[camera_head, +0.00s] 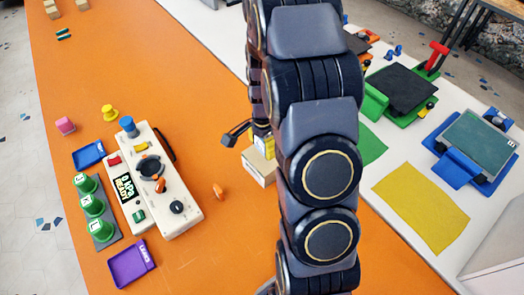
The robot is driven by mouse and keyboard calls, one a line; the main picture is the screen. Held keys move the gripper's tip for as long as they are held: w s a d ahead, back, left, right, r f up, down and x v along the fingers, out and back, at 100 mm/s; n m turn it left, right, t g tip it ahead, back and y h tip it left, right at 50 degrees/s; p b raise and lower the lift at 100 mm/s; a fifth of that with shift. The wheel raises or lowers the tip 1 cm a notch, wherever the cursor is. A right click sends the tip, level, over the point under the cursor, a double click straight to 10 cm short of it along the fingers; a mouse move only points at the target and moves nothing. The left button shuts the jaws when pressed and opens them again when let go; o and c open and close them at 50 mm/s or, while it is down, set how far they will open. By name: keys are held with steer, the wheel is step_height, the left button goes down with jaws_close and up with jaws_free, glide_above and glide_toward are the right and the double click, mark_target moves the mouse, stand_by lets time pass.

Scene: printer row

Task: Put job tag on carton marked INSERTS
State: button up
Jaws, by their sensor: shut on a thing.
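My gripper (250,137) is mostly hidden behind my own arm, with one dark finger showing on its left. It is shut on a small yellow and white piece, seemingly the job tag (265,147), which is partly covered by the arm. The tag is right over a cream carton (257,168) on the orange table; I cannot tell whether they touch. The carton's right side is hidden by my arm, and no INSERTS marking is readable on it.
A cream control box (153,180) with knobs and a label stands left of the carton, near green stamp-like pieces (93,207), a blue tray (88,155) and a purple tray (131,263). An orange piece (218,191) lies between. Printing presses (404,88) stand on the white table at right.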

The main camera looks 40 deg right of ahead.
mark_target(262, 157)
steer(key=shift+w+d+f, duration=0.15)
steer(key=shift+w+f, duration=0.1)
steer(key=shift+f, duration=1.65)
steer(key=o, duration=0.9)
steer(key=shift+f, duration=0.15)
steer(key=shift+o, duration=0.2)
